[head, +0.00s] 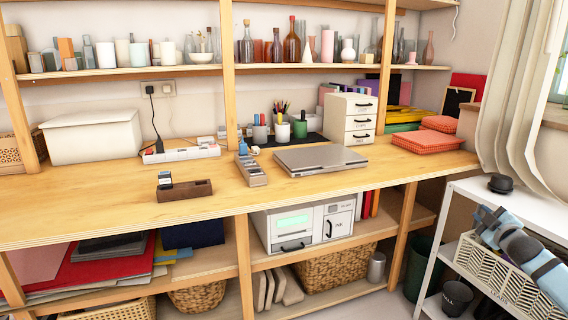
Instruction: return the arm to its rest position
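My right arm comes in at the right edge, pale blue with dark grey bands. Its gripper (488,216) is at the upper left end of the arm, in front of the white metal shelf unit and over a patterned basket. The fingers are small and dark here, and I cannot tell whether they are open or shut. I see nothing clearly held in them. My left arm and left gripper are not in view.
The white shelf unit (462,187) bears a black hat-like object (500,183) and the patterned basket (512,290) close to my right arm. The wooden worktop (330,195) stands left, with a closed laptop (321,158). Its front strip is mostly clear.

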